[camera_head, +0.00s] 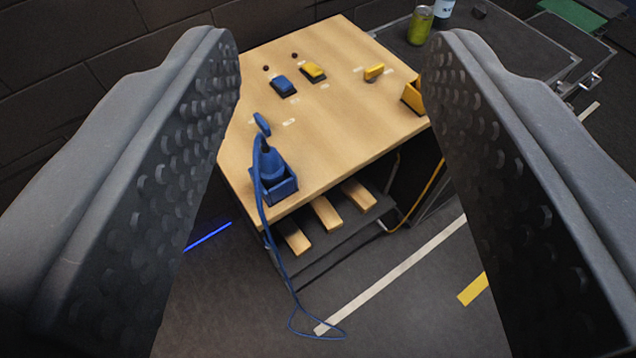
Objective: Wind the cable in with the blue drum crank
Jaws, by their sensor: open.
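A blue drum unit (277,184) sits at the front left edge of a light wooden table top. A blue disc-shaped handle (262,124) stands at its back left and looks like the drum's crank. A blue cable (278,258) runs from the unit over the table edge and down to a loose loop on the floor. My gripper (338,60) is wide open and empty, its two studded fingers at the left and right of the picture. The drum and handle lie between the fingers in the picture, apart from them, nearer the left finger.
Blue (283,86) and yellow (313,72) buttons sit at the table's back. A yellow handle (374,72) and a yellow unit (412,98), partly hidden by my right finger, are at right. A green can (420,25) stands on a dark case behind. The table's middle is clear.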

